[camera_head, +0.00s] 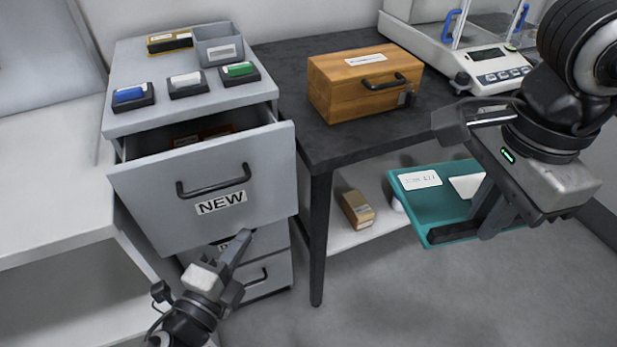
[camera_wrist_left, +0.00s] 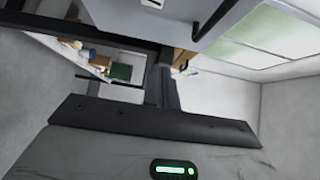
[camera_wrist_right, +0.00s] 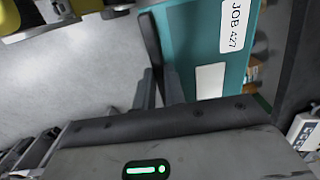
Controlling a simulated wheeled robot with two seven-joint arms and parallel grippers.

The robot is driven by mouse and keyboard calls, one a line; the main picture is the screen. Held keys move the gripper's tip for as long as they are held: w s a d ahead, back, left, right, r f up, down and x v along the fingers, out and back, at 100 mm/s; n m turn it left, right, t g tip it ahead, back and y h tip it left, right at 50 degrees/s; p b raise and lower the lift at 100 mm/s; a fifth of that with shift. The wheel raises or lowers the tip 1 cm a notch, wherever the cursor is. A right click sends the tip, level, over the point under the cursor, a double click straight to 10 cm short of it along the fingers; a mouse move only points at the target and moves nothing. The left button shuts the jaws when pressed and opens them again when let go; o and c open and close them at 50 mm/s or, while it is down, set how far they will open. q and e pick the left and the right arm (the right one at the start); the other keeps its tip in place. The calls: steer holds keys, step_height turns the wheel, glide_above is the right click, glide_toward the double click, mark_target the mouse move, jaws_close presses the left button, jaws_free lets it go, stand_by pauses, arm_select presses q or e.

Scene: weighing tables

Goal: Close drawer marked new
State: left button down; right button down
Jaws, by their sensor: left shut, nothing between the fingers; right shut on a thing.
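The drawer marked NEW (camera_head: 220,205) is the top drawer of a grey cabinet (camera_head: 125,120). It is pulled out, with reddish-brown items partly visible inside. Its front has a dark bar handle (camera_head: 213,187). My left gripper (camera_head: 242,240) is shut and empty, low in front of the drawer's lower edge; I cannot tell whether it touches. In the left wrist view its shut fingers (camera_wrist_left: 162,85) show close to the grey drawer.
Blue, white and green blocks in dark holders and a grey bin (camera_head: 220,45) stand on the cabinet. The dark table (camera_head: 350,140) holds a wooden box (camera_head: 362,85) and a balance (camera_head: 490,70). A small carton (camera_head: 357,210) sits on the shelf below. Open floor lies in front.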

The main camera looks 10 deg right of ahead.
arm_select(q)
steer(key=x, duration=0.3)
steer(key=a+x, duration=0.1)
steer(key=x, duration=0.2)
steer(key=w+p+x, duration=0.1)
steer(key=x, duration=0.3)
steer(key=shift+w+a, duration=0.1)
steer(key=shift+a, duration=0.3)
steer(key=shift+w+a, duration=0.15)
steer(key=shift+w, duration=0.35)
